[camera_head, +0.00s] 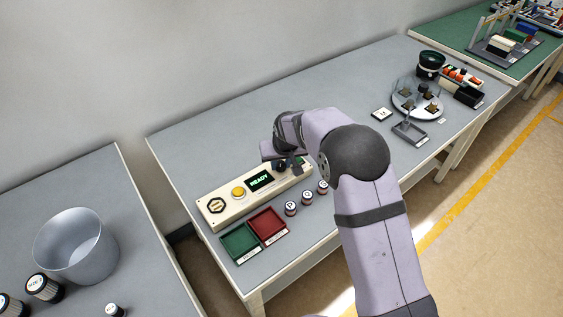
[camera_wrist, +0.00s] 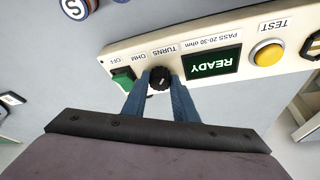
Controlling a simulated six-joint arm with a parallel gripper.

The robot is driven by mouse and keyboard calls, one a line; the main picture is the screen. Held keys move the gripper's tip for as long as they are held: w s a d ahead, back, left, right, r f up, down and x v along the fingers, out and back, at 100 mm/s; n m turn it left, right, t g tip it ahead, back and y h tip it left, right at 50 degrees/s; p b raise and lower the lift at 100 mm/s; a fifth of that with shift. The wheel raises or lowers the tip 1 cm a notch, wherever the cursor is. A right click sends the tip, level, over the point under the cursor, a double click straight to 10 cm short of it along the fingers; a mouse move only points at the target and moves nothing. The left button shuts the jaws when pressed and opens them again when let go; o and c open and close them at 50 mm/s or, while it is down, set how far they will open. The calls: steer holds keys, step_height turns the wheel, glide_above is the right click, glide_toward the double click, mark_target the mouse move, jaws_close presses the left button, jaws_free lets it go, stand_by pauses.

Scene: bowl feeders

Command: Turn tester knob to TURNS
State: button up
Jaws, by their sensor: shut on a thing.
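The tester (camera_head: 222,209) is a long cream box with a dark screen reading READY in green. It also shows upside down in the wrist view (camera_wrist: 213,87). Its black knob (camera_wrist: 160,79) sits beside the screen, with the labels OFF, OHM and TURNS around it. I cannot tell for sure which label the knob points to. My gripper (camera_wrist: 161,88) has its two blue fingers shut on the knob, one on each side. In the head view my gripper (camera_head: 289,165) is over the tester's right end, and the knob is mostly hidden there.
A yellow TEST button (camera_head: 238,191) and a green switch (camera_wrist: 123,77) are on the tester. A green tray (camera_head: 226,237) and a red tray (camera_head: 276,232) lie in front, with several small labelled cylinders (camera_head: 291,208) to their right. A round fixture (camera_head: 402,101) stands further right.

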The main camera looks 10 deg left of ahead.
steer(key=shift+a+m+h+b, duration=0.15)
steer(key=shift+m+h+b, duration=0.4)
steer(key=shift+m, duration=0.65)
steer(key=o, duration=1.1)
steer(key=shift+c, duration=0.2)
steer(key=shift+r, duration=0.1)
steer(key=b+v, duration=0.2)
steer(key=v, duration=0.5)
steer(key=shift+s, duration=0.1)
